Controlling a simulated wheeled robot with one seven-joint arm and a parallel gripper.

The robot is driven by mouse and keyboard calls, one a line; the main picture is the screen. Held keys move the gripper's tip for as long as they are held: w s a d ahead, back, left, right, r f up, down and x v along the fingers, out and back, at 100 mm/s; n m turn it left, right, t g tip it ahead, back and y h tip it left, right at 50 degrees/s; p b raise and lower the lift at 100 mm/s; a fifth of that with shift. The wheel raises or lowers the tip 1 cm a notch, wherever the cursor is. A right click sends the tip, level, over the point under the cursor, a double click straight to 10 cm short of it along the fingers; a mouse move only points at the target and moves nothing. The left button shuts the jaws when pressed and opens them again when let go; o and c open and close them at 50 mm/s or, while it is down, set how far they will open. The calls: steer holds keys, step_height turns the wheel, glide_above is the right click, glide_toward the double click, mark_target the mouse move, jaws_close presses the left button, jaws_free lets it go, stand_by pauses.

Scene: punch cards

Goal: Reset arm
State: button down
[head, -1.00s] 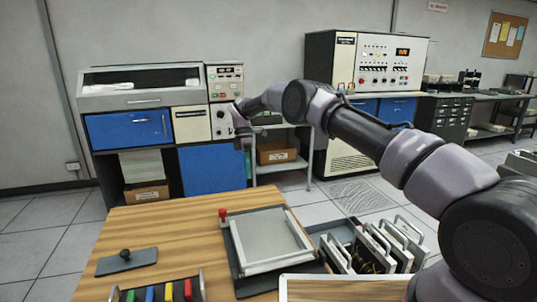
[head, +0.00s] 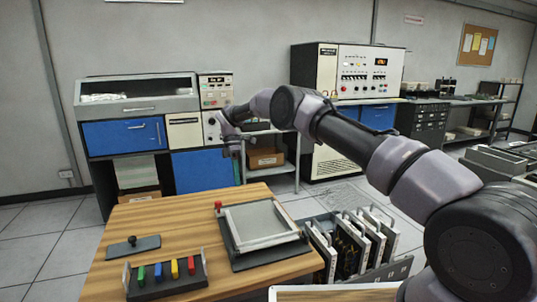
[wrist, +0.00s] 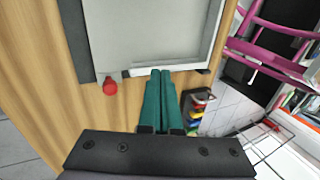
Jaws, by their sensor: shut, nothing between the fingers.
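My arm reaches from the lower right across the head view. My gripper (head: 232,148) hangs at its far end, small, in front of the cabinets and beyond the wooden table (head: 180,215). In the wrist view its teal fingers (wrist: 161,73) lie together, shut and empty. The fingertips appear over the edge of a framed grey panel (wrist: 150,35) with a red knob (wrist: 110,87) beside it. Whether they touch the panel cannot be told, but the head view shows the gripper raised clear of the table.
The table holds the framed panel (head: 262,225), a rack of coloured levers (head: 165,275) and a flat plate with a black knob (head: 133,246). A tray of handled cards (head: 355,245) stands at right. Cabinets (head: 140,110) and a console (head: 350,80) line the wall. A magenta chair-like frame (wrist: 270,50) shows.

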steer(key=s+d+r+m+t+y, duration=0.1)
steer(key=d+r+m, duration=0.3)
steer(key=r, duration=0.5)
steer(key=s+d+r+m+t, duration=0.1)
steer(key=d+r+m, duration=0.1)
steer(key=d+r, duration=0.55)
steer(key=s+d+r+m+t+y, duration=0.15)
steer(key=d+r, duration=0.25)
steer(key=r, duration=0.7)
steer(key=s+d+r+m+t, duration=0.2)
steer(key=s+d+r+m, duration=0.3)
steer(key=s+d, duration=0.25)
steer(key=s+d+r+m+t, duration=0.3)
steer(key=s+d+r+m, duration=0.35)
steer(key=s, duration=0.25)
steer(key=s+d+f+m+t, duration=0.1)
steer(key=s+d+f+m, duration=0.1)
steer(key=s, duration=0.5)
steer(key=s+d+f+m+t, duration=0.2)
steer(key=s+d+f+m, duration=0.1)
steer(key=s+d+m, duration=0.2)
steer(key=shift+s+y, duration=0.45)
steer(key=shift+s, duration=0.75)
